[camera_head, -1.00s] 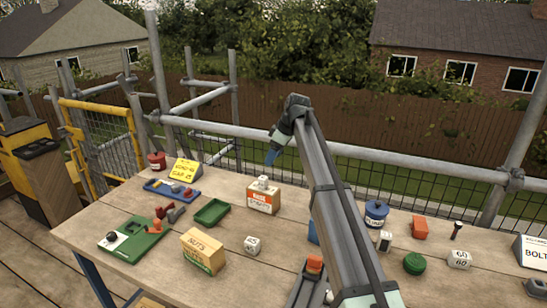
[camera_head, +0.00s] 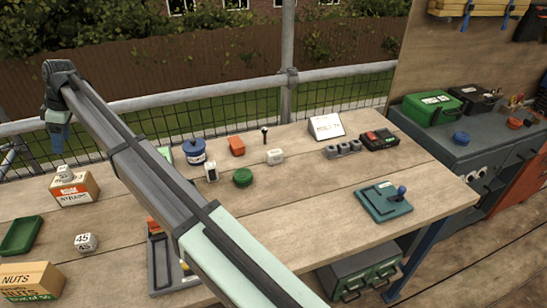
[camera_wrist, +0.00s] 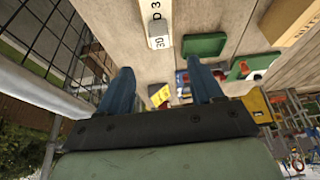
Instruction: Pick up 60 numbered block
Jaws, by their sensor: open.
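The 60 numbered block (camera_head: 274,156) is a small white block on the wooden bench. It sits right of the green round piece and in front of an upright black bolt. Its number read 60 in the earlier head view but is too small to read now. My gripper (camera_head: 58,142) is at the far left of the head view, raised above the bench and well apart from the block. In the wrist view its two blue fingers (camera_wrist: 160,76) are spread with nothing between them. The 60 block is not visible in the wrist view.
A white block marked 45 (camera_head: 86,242) and another white block (camera_head: 64,173) on a box (camera_head: 75,193) are at left. An orange block (camera_head: 236,145), blue tin (camera_head: 194,152) and green round piece (camera_head: 242,177) stand near the 60 block. Bench right of it is partly clear.

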